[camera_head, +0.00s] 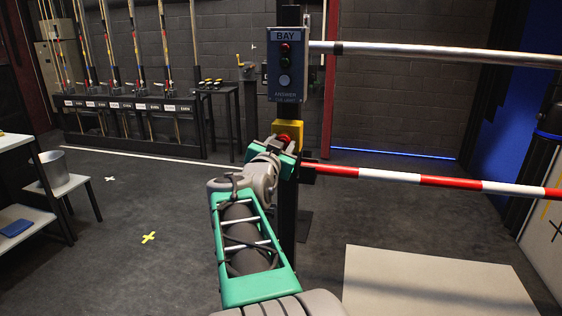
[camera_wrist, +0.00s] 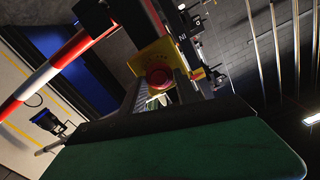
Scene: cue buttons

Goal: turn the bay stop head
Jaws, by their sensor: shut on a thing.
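The bay stop head is a red round knob (camera_wrist: 159,78) on a yellow box, seen in the wrist view between my gripper's fingers. In the head view the yellow stop box (camera_head: 288,129) sits on the dark post, below the blue BAY panel (camera_head: 286,62). The red head (camera_head: 284,139) shows just above my gripper and is partly hidden by it. My gripper (camera_head: 284,146) is at the front of the box, shut on the red head. The yellow box also shows in the wrist view (camera_wrist: 160,55).
A red and white barrier bar (camera_head: 430,181) runs right from the post, with a metal rail (camera_head: 440,54) above it. A rack of cues (camera_head: 130,115) stands at the back left. A white table (camera_head: 15,141) is at the left edge.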

